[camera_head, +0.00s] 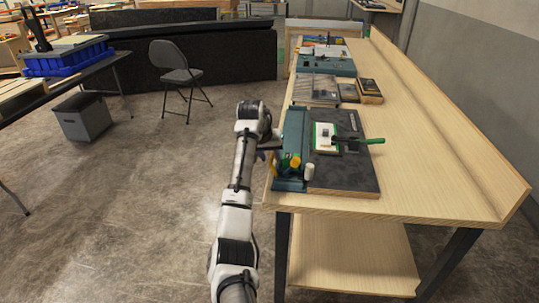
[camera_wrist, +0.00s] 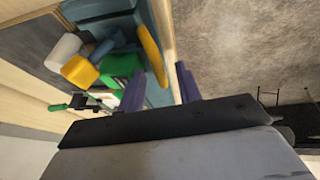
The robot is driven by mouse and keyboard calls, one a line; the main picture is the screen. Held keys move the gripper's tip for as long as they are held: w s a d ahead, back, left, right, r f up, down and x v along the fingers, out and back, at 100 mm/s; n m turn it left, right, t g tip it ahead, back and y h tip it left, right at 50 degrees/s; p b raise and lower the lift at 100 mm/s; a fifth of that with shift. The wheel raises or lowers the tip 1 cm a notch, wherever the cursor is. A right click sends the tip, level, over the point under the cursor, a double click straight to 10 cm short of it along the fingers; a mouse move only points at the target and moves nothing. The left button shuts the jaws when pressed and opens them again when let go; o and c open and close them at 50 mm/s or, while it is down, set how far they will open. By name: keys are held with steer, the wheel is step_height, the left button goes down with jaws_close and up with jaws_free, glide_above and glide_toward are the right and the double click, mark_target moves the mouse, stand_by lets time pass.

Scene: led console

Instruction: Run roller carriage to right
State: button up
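The console is a dark board (camera_head: 350,178) with a teal strip (camera_head: 291,128) along its left side, lying on the wooden bench. The green handle also shows in the wrist view (camera_wrist: 57,107), at the left. My gripper (camera_head: 268,152) is at the bench's left edge beside the teal strip, left of the plate.
Yellow (camera_head: 295,163), green and white (camera_head: 309,171) knobs stand at the strip's near end, close to my gripper. Dark boxes (camera_head: 369,88) and another teal console (camera_head: 328,65) lie farther back. The bench's right side is clear. A folding chair (camera_head: 175,72) stands on the floor at left.

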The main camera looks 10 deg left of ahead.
steer(key=shift+r, duration=0.1)
steer(key=b+v, duration=0.2)
steer(key=v, duration=1.1)
steer(key=shift+s+r, duration=0.15)
steer(key=shift+r, duration=0.15)
steer(key=shift+a, duration=0.1)
